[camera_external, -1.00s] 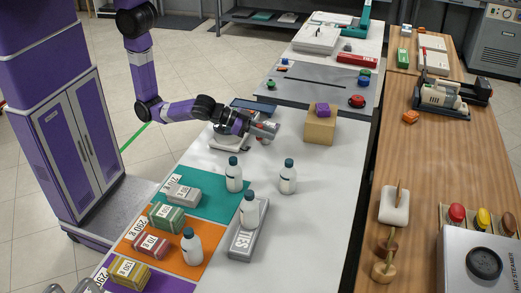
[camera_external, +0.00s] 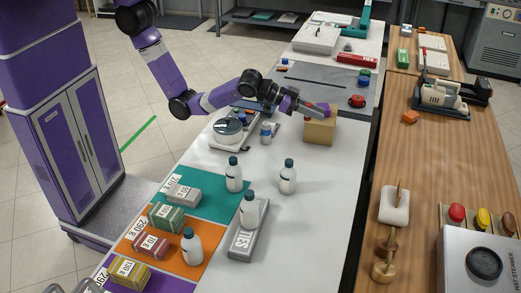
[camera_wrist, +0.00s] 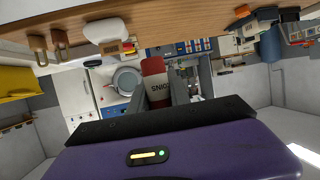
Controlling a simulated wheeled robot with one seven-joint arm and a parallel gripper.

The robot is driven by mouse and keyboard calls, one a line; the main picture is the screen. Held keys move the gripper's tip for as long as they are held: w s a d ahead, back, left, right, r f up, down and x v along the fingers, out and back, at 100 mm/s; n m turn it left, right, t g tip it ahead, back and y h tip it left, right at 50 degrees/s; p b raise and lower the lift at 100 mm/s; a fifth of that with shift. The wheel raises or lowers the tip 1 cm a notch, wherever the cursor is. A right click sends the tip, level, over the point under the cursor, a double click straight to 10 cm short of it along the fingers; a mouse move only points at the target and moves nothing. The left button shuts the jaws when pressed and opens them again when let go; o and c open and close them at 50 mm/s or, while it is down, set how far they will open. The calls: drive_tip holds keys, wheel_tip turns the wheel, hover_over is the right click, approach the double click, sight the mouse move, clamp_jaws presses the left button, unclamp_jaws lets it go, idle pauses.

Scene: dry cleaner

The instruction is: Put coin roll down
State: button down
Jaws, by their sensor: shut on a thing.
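My gripper (camera_external: 318,109) is shut on the coin roll (camera_external: 325,107) and holds it at the top of the cardboard box (camera_external: 319,131). The wrist view shows the roll (camera_wrist: 155,82) between the fingers, with a red end and a pale side bearing the word COINS. I cannot tell whether the roll touches the box or is just above it. My gripper and the roll cover much of the box's top, and the purple block seen there earlier cannot be made out clearly.
A scale (camera_external: 228,130) and a small blue-and-white container (camera_external: 266,133) stand left of the box. Several white bottles (camera_external: 288,177) stand nearer on the table. The table's right part (camera_external: 330,190) is clear. A wooden counter (camera_external: 430,150) runs along the right.

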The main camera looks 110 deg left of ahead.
drive_tip(key=w+f+h, duration=0.1)
drive_tip(key=w+f, duration=0.2)
drive_tip(key=w, duration=0.1)
drive_tip(key=m, duration=0.1)
hover_over(319, 173)
wheel_tip(319, 173, down, 14)
drive_tip(key=shift+f, duration=0.25)
drive_tip(key=shift+d+f, duration=0.1)
drive_tip(key=shift+f, duration=2.25)
drive_tip(key=shift+f, duration=0.15)
drive_tip(key=c, duration=1.6)
unclamp_jaws()
drive_tip(key=shift+b, duration=0.3)
drive_tip(key=shift+c, duration=0.2)
drive_tip(key=o, duration=0.4)
drive_tip(key=shift+o, duration=0.2)
